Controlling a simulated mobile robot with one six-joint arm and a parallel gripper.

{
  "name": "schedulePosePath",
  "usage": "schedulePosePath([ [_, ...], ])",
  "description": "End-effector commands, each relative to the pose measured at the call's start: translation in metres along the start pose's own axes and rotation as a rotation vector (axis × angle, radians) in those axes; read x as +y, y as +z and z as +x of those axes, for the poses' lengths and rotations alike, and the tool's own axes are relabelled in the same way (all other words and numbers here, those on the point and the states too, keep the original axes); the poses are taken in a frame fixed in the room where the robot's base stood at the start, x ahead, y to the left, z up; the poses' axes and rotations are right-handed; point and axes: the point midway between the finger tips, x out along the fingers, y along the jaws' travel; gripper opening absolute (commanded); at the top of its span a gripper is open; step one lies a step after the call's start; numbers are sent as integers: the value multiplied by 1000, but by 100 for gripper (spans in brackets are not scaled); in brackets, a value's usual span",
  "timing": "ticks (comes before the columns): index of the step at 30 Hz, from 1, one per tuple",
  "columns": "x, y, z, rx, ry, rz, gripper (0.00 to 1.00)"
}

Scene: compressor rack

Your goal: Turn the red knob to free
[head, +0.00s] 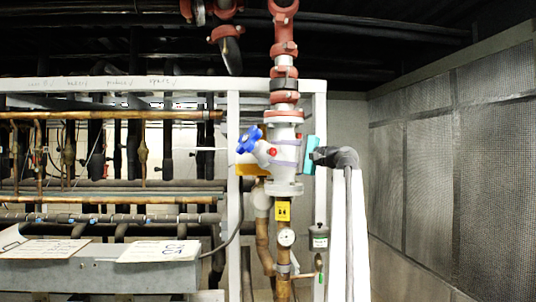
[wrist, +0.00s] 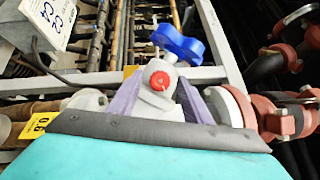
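The small red knob (head: 272,152) sits on the side of a pale grey valve body (head: 284,130) in the vertical pipe. In the wrist view the red knob (wrist: 159,82) is on a round grey boss near the middle. A blue handwheel (head: 249,140) is left of it, and it shows just above the knob in the wrist view (wrist: 178,44). My gripper (head: 276,153) reaches in from the right, with a teal palm and purple fingers. In the wrist view its fingers (wrist: 160,92) are apart, one on each side of the boss. I cannot tell whether they touch anything.
A pressure gauge (head: 286,237) and yellow tag (head: 283,211) are below the valve. Red-clamped pipes (head: 284,45) rise above it. A white frame (head: 233,190) and copper pipes stand left. A mesh wall (head: 455,150) is at the right.

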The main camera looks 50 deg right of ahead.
Motion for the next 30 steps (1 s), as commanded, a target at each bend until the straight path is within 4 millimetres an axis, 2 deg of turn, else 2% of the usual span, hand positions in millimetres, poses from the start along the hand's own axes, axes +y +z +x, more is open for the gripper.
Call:
schedulePosePath([
  [6, 0, 0, -3, 0, 0, 1, 45],
  [11, 1, -1, -14, 1, 0, 1, 45],
  [17, 2, -1, -39, 3, 0, 0, 45],
  [30, 2, -1, -110, 2, 0, -1, 45],
])
